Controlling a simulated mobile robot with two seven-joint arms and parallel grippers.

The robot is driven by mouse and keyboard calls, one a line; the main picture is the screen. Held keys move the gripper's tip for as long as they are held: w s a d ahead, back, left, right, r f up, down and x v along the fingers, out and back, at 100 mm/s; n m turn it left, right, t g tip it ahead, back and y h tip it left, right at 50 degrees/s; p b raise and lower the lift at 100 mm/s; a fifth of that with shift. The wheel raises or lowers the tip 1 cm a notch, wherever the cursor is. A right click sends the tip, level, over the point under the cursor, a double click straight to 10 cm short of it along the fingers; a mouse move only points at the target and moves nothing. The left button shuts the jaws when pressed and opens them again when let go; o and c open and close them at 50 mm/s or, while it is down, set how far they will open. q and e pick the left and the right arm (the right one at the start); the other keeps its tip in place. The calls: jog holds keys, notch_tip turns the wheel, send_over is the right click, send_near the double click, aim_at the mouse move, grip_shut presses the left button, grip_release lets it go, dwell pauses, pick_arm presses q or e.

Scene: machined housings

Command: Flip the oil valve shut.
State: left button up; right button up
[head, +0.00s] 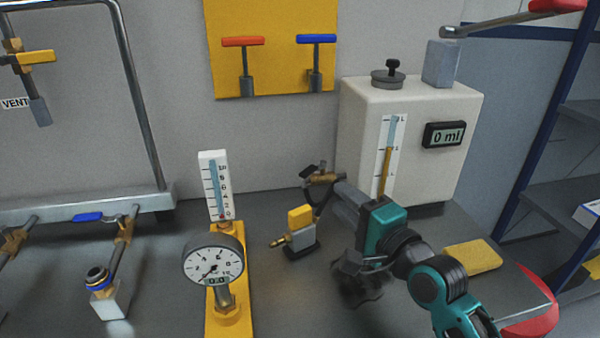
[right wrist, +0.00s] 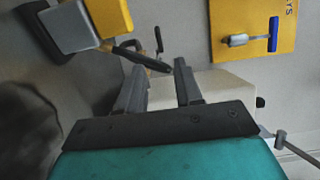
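The likely oil valve (head: 322,177) is a small brass body with a dark lever, at the left of the white oil tank (head: 452,165). In the right wrist view the dark lever (right wrist: 140,57) slants down to the right, and its right end lies between my fingertips. My right gripper (head: 330,190) is at the valve, with its fingers apart; it also shows open in the right wrist view (right wrist: 159,70). I cannot tell whether a finger touches the lever. My fingers and arm partly hide the valve. My left gripper is not in view.
A yellow-and-grey block with a brass nozzle (head: 300,228) stands below the valve. A pressure gauge (head: 213,260) is left of it. A yellow panel (head: 270,80) with red and blue handles hangs behind. A yellow pad (head: 472,257) and blue shelving (head: 550,120) are at the right.

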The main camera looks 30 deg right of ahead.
aim_at(312, 173)
jog(key=w, duration=0.8)
jog(key=w+a, duration=0.1)
jog(key=w, duration=0.3)
jog(key=shift+w, duration=0.1)
grip_shut()
